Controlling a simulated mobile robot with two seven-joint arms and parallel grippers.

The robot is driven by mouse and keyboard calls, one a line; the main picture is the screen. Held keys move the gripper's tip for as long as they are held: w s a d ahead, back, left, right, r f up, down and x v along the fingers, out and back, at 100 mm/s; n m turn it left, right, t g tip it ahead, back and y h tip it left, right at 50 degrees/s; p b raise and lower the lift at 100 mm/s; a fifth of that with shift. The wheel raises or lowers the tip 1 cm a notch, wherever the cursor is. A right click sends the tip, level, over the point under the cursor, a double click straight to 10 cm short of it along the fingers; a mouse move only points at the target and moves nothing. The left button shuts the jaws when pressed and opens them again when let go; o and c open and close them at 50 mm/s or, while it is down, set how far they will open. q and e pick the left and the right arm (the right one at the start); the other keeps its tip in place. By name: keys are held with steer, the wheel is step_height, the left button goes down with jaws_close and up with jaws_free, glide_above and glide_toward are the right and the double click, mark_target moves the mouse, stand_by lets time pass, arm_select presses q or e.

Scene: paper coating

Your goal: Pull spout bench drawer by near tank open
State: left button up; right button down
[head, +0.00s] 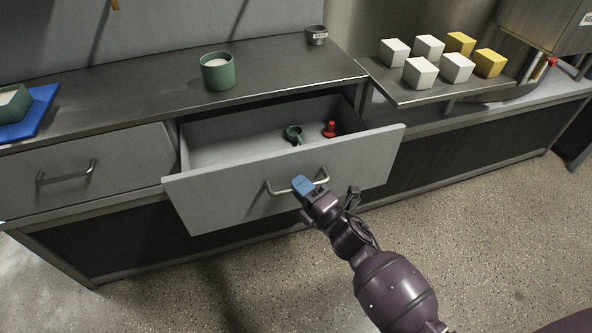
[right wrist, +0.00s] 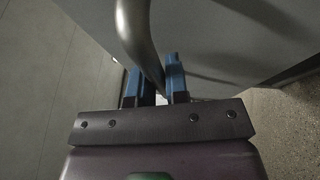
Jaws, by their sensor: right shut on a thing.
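The drawer (head: 225,207) in the bench stands well open, its grey front out from the bench. Inside it lie a small green cup-like thing (head: 293,134) and a small red thing (head: 330,129). My right gripper (head: 302,186) is at the drawer's bar handle (head: 283,189), its blue fingertips shut on the bar. In the right wrist view the curved metal handle (right wrist: 137,40) runs down between the two blue fingers (right wrist: 155,82). The near tank cannot be told for certain; a metal tank-like box (head: 548,28) shows at the upper right. My left gripper is not in view.
A second drawer (head: 125,178) to the left is closed. On the bench top (head: 130,98) stand a green cup (head: 217,72), a small grey pot (head: 316,36) and a blue tray (head: 38,118). White and yellow cubes stand on a metal shelf (head: 400,92) at right. The floor in front is clear.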

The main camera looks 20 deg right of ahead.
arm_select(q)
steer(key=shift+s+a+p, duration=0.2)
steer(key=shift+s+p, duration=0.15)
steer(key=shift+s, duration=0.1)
arm_select(e)
steer(key=s, duration=0.4)
steer(key=shift+s, duration=0.25)
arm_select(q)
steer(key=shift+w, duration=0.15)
arm_select(e)
steer(key=c, duration=1.1)
jaws_free()
steer(key=shift+c, duration=0.2)
steer(key=shift+s, duration=0.1)
